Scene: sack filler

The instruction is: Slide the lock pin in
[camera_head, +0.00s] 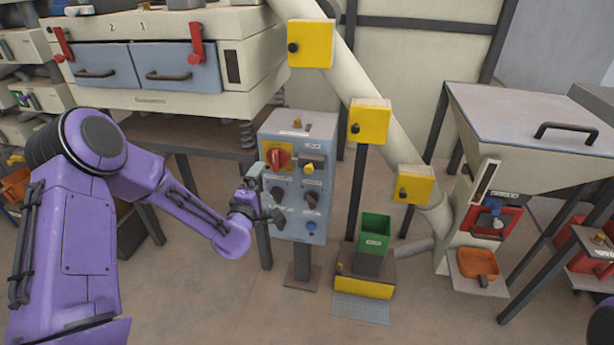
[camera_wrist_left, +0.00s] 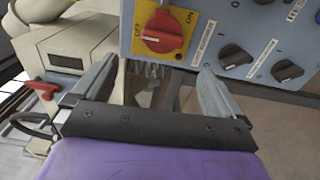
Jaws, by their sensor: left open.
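My left gripper (camera_head: 264,197) is in front of the left side of a grey control panel (camera_head: 318,130) on a post. In the left wrist view the gripper (camera_wrist_left: 157,88) is open, with nothing between its fingers. A red rotary switch (camera_head: 278,158) on a yellow plate sits at the panel's upper left; in the wrist view this switch (camera_wrist_left: 163,32) is just beyond the fingertips, apart from them. I cannot make out a lock pin for certain in either view. My right gripper is not in view.
Black knobs (camera_wrist_left: 236,55) sit right of the switch. A sloping pipe (camera_head: 385,118) carries yellow boxes (camera_head: 370,120). A green bin (camera_head: 374,232) stands on a yellow-fronted base. A hopper (camera_head: 520,115) with a red-framed fitting (camera_head: 490,217) stands right. A drawer cabinet (camera_head: 185,67) is upper left.

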